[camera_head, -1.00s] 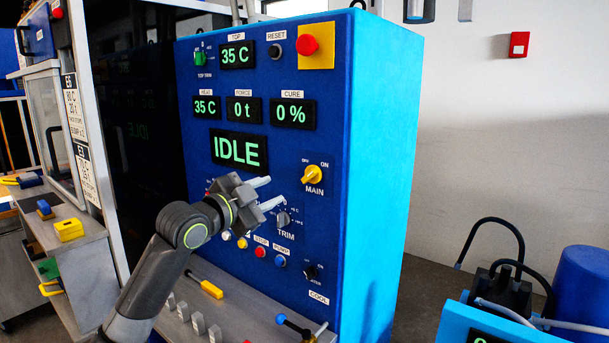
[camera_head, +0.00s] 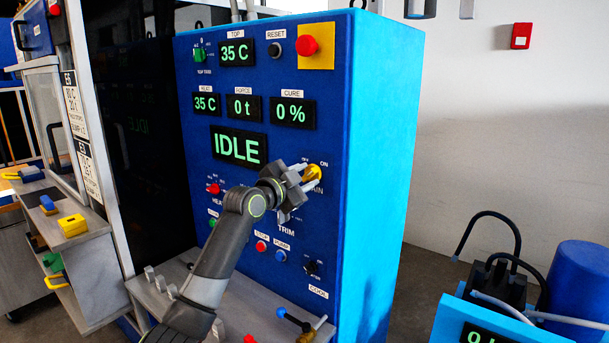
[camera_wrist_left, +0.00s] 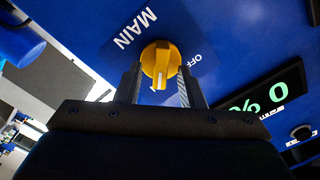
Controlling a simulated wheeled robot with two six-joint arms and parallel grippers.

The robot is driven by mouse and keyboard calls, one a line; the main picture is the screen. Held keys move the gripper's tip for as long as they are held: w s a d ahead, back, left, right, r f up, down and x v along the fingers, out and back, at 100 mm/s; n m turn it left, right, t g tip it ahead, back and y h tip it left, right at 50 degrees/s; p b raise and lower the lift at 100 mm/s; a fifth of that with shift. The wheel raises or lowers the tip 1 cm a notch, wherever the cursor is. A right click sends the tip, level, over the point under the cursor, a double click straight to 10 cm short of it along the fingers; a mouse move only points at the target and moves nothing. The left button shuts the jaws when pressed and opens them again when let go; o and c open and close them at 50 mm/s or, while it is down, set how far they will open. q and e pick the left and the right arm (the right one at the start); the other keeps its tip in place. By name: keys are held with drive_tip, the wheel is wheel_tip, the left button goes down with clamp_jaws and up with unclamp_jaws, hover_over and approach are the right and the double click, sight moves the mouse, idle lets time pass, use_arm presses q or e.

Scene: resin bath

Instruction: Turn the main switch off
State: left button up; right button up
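The yellow MAIN switch knob (camera_head: 317,173) is on the right part of the blue control panel (camera_head: 335,110), partly hidden by my left gripper. My left gripper (camera_head: 303,177) is at the knob. In the left wrist view the knob (camera_wrist_left: 160,60) sits between the two fingertips (camera_wrist_left: 159,86), which are apart on either side of it. Whether they touch it I cannot tell. The knob's white mark points down in that view, away from the OFF label (camera_wrist_left: 203,61). The ON label (camera_head: 322,165) shows beside the knob in the head view. My right gripper is not in view.
The panel display (camera_head: 238,147) reads IDLE. A red emergency button (camera_head: 307,46) on a yellow plate is above the switch. Red and blue buttons (camera_head: 280,256) are below. A ledge (camera_head: 260,310) with small tools juts out underneath.

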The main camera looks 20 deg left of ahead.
use_arm(q)
clamp_jaws()
idle(0.3)
